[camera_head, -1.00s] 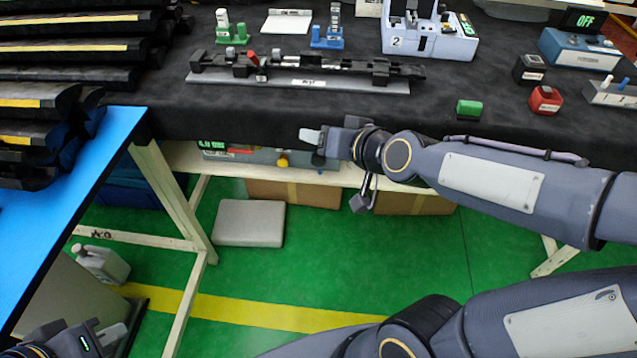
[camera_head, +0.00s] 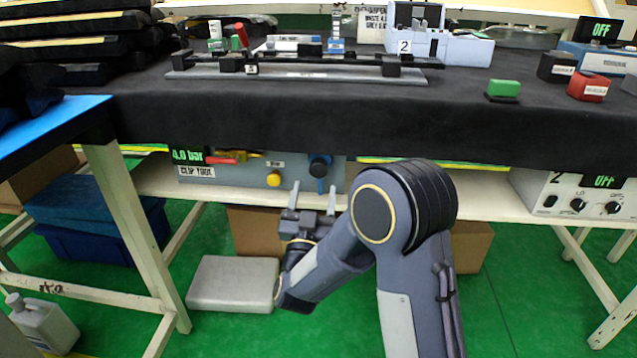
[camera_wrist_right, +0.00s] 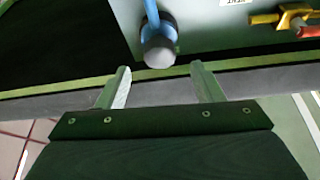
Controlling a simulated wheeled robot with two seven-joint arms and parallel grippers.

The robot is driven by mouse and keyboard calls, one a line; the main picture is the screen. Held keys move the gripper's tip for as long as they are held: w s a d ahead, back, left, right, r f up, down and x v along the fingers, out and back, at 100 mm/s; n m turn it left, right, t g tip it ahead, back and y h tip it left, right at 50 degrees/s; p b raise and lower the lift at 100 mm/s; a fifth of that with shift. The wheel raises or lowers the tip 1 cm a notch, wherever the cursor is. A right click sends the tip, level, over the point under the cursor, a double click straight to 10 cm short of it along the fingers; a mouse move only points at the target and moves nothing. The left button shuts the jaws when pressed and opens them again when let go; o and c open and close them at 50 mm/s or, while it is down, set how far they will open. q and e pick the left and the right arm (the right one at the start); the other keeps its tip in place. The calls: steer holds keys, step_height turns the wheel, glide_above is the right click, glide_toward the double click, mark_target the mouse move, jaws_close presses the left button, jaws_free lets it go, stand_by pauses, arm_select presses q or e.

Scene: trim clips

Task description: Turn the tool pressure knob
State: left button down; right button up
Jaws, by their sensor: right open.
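The tool panel (camera_head: 225,174) sits on the shelf under the table, with a green "4.0 bar" display and a "CLIP TOOL" label. Its dark round knob (camera_head: 320,165) is at the right, with a blue part (camera_head: 320,186) below it. My right gripper (camera_head: 312,198) is open and empty, just below and in front of the knob, fingers pointing up toward it. In the right wrist view the knob (camera_wrist_right: 159,50) is beyond the open fingers (camera_wrist_right: 160,88), roughly between them and apart from both. My left gripper is out of view.
A yellow button (camera_head: 273,180) and a red and yellow valve (camera_head: 235,157) are on the same panel. The shelf edge (camera_head: 440,206) runs below it, the black-covered table (camera_head: 300,118) above. A white device (camera_head: 580,195) stands right; a grey case (camera_head: 233,284) lies below.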

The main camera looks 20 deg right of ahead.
mark_target(317, 172)
steer(key=b+x, duration=0.1)
steer(key=x, duration=0.6)
steer(key=shift+d, duration=0.1)
steer(key=shift+c, duration=0.4)
steer(key=c, duration=0.9)
steer(key=shift+f+m+g+h+b, duration=0.15)
steer(key=shift+m+g+h+b, duration=0.4)
steer(key=shift+m+b, duration=0.75)
steer(key=m+g+h+b, duration=0.1)
steer(key=m, duration=0.1)
steer(key=shift+m, duration=0.3)
steer(key=m+g, duration=0.1)
steer(key=m, duration=0.1)
steer(key=shift+m+h, duration=0.25)
steer(key=shift+m, duration=0.05)
steer(key=m+g, duration=0.1)
steer(key=m, duration=0.2)
steer(key=m+g+h, duration=0.1)
steer(key=m, duration=0.1)
steer(key=shift+m+g, duration=0.25)
steer(key=shift+m, duration=0.45)
